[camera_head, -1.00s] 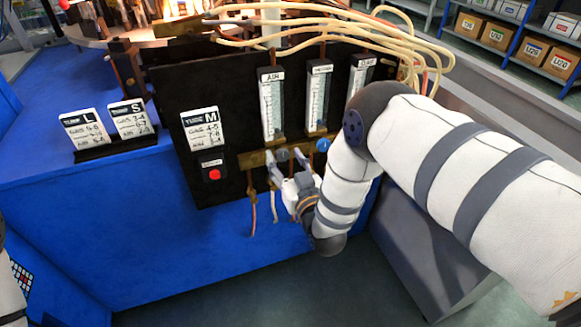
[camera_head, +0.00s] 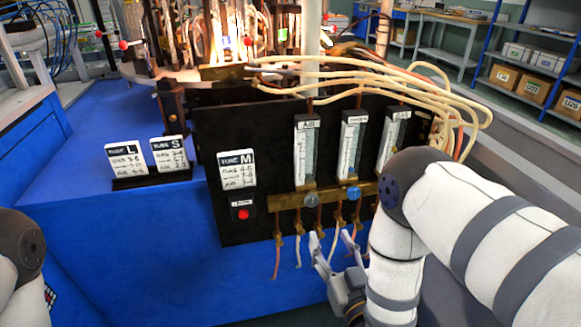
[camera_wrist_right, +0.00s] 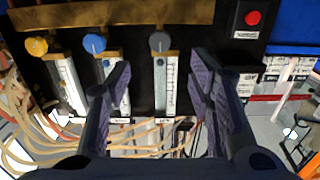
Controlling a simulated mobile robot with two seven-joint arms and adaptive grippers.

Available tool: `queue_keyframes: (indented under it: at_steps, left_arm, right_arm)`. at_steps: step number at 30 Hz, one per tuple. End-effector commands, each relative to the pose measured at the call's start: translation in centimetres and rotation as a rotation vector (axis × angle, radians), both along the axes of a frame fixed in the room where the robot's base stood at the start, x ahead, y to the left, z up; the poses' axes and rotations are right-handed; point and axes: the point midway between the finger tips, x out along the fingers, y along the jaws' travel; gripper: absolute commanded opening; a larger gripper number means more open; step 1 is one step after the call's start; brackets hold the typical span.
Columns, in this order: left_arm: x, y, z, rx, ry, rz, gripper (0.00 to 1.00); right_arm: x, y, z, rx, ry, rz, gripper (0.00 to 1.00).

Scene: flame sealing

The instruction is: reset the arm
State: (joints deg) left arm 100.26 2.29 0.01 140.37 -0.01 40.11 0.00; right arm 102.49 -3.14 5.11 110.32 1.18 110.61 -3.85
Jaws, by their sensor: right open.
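My right gripper (camera_head: 334,254) is open and empty in the head view. It is in front of and below the brass bar (camera_head: 330,195) of the black panel (camera_head: 270,166), apart from the knobs. In the right wrist view its two fingers (camera_wrist_right: 160,88) are spread wide with nothing between them. A grey knob (camera_wrist_right: 160,42), a blue knob (camera_wrist_right: 95,44) and a yellow knob (camera_wrist_right: 37,47) show beyond the fingers. In the head view the yellow knob is hidden by my right arm. Part of my left arm shows at the left edge; its gripper is out of view.
Three flow tubes (camera_head: 305,150) stand on the panel, with pale hoses (camera_head: 400,85) above. A red button (camera_head: 242,213) is under the M card (camera_head: 237,170). L and S cards (camera_head: 127,160) stand on the blue bench (camera_head: 90,215). Flames (camera_head: 248,42) glow at the back.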

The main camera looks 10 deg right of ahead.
Motion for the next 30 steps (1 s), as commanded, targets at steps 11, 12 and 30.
queue_keyframes:
  at_steps: [11, 12, 30]
  left_arm:
    - [0.6, 0.0, 0.6, 0.000, -0.020, 0.000, 0.40]
    - [0.6, 0.0, 0.6, 0.000, -0.022, 0.000, 0.40]
    - [0.7, 0.0, 0.7, 0.000, -0.026, 0.000, 0.40]
  right_arm:
    - [-24.1, -3.7, -15.8, -0.022, 1.220, -0.010, 0.48]
    - [-27.5, -4.1, -15.8, -0.020, 1.343, -0.016, 0.48]
    - [-39.4, -4.8, -13.6, -0.007, 1.770, -0.042, 0.48]
